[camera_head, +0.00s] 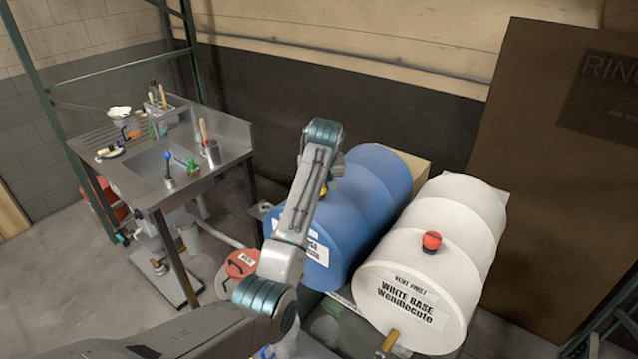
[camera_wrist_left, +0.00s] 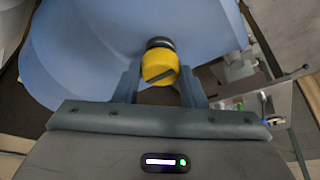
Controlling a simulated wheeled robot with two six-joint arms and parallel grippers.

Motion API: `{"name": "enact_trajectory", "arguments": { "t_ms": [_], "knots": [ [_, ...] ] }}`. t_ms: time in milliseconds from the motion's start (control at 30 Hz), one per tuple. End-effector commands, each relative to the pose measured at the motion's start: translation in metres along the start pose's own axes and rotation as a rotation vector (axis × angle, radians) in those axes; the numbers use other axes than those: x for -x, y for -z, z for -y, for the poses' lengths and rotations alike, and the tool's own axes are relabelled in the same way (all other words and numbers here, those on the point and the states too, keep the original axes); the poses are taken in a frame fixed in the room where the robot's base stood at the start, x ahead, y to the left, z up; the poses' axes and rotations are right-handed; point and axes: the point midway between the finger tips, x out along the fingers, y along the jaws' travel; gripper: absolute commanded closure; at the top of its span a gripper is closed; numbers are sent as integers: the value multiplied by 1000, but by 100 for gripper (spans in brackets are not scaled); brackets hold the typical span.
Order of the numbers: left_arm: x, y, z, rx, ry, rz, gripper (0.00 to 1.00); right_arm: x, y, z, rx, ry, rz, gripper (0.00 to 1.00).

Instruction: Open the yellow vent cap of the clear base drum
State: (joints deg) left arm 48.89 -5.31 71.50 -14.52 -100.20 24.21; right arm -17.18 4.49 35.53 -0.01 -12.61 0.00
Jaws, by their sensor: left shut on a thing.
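The blue drum (camera_head: 375,185) lies on its side in the middle of the head view, its label partly covered by my left arm. It fills the upper part of the left wrist view (camera_wrist_left: 90,50). The yellow vent cap (camera_wrist_left: 160,66) sits on a dark neck on the drum and has a dark slot across it. A sliver of the cap shows beside my arm in the head view (camera_head: 324,189). My left gripper (camera_wrist_left: 160,72) is shut on the cap, one finger on each side. My right gripper is not in view.
A white drum (camera_head: 465,225) with a red cap (camera_head: 432,241) lies close to the right of the blue one. A steel sink table (camera_head: 130,180) with tools stands at the left. A red-lidded bucket (camera_head: 242,263) stands on the floor between.

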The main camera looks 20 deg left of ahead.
Motion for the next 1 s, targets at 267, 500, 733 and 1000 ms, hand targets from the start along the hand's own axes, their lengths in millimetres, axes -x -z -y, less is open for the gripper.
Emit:
{"name": "enact_trajectory", "arguments": {
  "t_ms": [267, 500, 733, 1000],
  "knots": [
    [2, 2, 0, 1, -1, -5, 41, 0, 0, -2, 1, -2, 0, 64],
    [1, 1, 0, 0, -1, -2, 41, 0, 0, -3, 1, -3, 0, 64],
    [20, 0, -1, -1, -4, -5, 41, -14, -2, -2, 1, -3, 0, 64],
    [79, 0, -1, 0, -4, -7, 41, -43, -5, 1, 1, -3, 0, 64]
  ]
}}
